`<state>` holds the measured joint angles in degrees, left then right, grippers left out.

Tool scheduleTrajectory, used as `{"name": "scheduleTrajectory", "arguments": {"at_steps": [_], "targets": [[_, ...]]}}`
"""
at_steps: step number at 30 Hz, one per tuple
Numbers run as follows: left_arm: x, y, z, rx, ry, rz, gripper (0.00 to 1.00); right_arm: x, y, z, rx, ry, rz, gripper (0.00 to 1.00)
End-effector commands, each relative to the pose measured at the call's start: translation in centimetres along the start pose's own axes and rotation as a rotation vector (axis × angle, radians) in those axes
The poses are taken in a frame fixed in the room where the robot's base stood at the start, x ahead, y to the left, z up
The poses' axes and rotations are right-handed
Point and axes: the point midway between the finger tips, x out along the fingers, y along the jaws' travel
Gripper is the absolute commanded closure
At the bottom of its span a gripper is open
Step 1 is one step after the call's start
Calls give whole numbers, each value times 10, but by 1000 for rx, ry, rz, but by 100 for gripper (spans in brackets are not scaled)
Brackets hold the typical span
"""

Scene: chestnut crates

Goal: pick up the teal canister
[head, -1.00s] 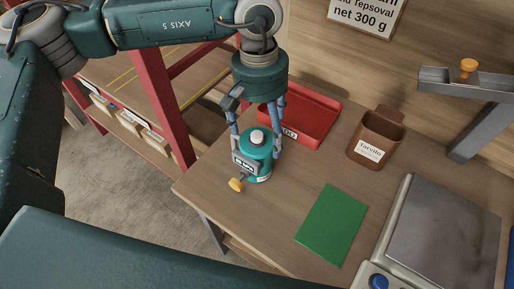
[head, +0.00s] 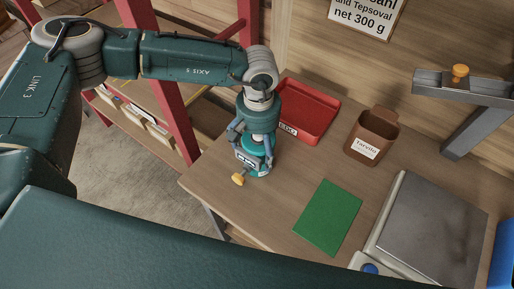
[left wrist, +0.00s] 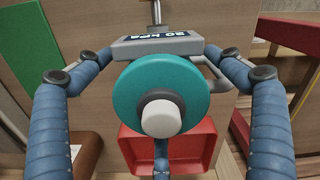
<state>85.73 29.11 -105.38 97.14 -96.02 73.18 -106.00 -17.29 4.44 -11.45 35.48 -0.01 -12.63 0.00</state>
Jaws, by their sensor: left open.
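The teal canister (head: 258,171) stands upright near the left edge of the wooden workbench, with a grey display block and an orange knob (head: 238,180) at its side. My left gripper (head: 253,156) is directly above it, pointing down, its blue-grey fingers reaching down around its upper part. In the left wrist view the round teal top of the canister (left wrist: 128,88) with its white cap lies between the two spread fingers, with a visible gap on each side. The left gripper (left wrist: 160,110) is open. The canister's lower part is partly hidden. My right gripper is not in view.
A red tray (head: 318,104) lies behind the canister. A brown bin (head: 385,122) stands to the right. A green mat (head: 328,217) lies on bare workbench (head: 290,183), and a scale (head: 435,235) stands at front right. A red-framed rack (head: 160,75) stands left.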

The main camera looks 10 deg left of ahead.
Motion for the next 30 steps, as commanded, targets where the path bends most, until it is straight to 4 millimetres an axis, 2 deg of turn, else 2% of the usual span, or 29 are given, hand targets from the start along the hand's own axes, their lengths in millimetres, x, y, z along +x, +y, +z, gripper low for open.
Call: {"name": "scheduleTrajectory", "arguments": {"at_steps": [6, 15, 17, 25, 30], "targets": [[1, 0, 0, 0, 1, 0, 8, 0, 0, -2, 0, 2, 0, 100], [1, 0, 0, 0, 0, 1, 68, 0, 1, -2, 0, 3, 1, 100], [0, 1, -1, 0, 2, 2, 76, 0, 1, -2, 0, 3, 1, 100], [0, 1, 0, 0, 1, 2, 76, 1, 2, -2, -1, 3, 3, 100], [-11, 1, -2, 0, 5, 3, 76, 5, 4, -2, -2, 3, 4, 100]]}}
